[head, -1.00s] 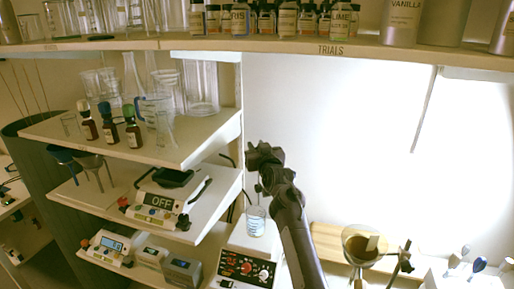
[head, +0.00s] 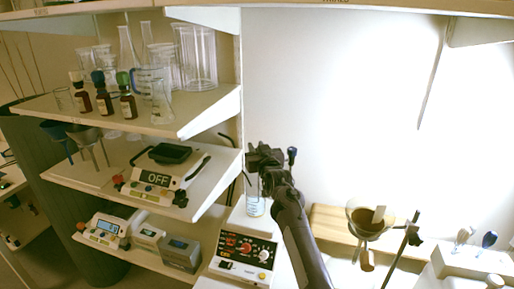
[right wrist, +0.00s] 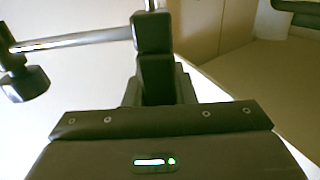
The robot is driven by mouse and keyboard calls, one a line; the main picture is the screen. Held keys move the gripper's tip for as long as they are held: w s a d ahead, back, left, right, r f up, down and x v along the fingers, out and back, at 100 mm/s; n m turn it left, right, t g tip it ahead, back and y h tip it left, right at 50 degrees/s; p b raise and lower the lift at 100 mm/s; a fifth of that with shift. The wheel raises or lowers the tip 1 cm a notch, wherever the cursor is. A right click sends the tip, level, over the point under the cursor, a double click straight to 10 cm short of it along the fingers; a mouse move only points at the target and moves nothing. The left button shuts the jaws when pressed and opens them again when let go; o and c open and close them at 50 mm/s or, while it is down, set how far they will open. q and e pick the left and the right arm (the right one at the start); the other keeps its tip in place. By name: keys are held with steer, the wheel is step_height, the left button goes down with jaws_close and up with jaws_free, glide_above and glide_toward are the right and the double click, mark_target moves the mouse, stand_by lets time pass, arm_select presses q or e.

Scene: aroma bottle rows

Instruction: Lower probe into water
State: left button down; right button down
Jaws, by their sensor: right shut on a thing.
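The water beaker (head: 255,207) is a small clear glass with markings. It stands on the white hotplate stirrer (head: 243,250). My right gripper (head: 264,160) is above the beaker and hides its upper part. In the right wrist view its fingers (right wrist: 153,52) are shut on a dark part at the end of a metal rod (right wrist: 75,41). A black clamp with a round knob (right wrist: 22,85) sits on the rod's left part. The probe itself cannot be made out, so whether its tip touches the water cannot be told. My left gripper is out of view.
The wall behind is bare.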

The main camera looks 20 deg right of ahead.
steer(key=c, duration=1.2)
jaws_free()
steer(key=shift+f, duration=0.35)
steer(key=shift+r, duration=0.1)
steer(key=s+b, duration=0.2)
steer(key=s, duration=0.5)
steer(key=shift+s, duration=0.4)
